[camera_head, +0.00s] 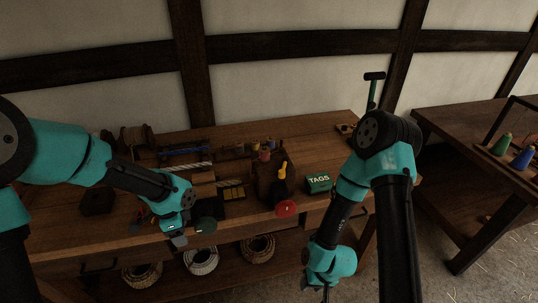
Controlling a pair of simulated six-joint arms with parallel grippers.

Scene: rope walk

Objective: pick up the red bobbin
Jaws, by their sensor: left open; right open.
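A red round piece (286,208) with a pale centre shows at the front edge of the wooden bench (330,140). A small reddish spool (265,156) stands behind, among several small spools by a dark wooden block (268,185). I cannot tell for sure which of the two is the red bobbin. My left gripper (178,240) is open near the bench's front edge, left of both and apart from them. My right gripper (326,293) is open, low in front of the bench, below and right of the red round piece. Its fingertips are small and dark.
A green TAGS box (318,182) stands right of the block. Rope coils (201,261) sit on the lower shelf. Green (502,145) and blue (523,157) cones stand on the right table.

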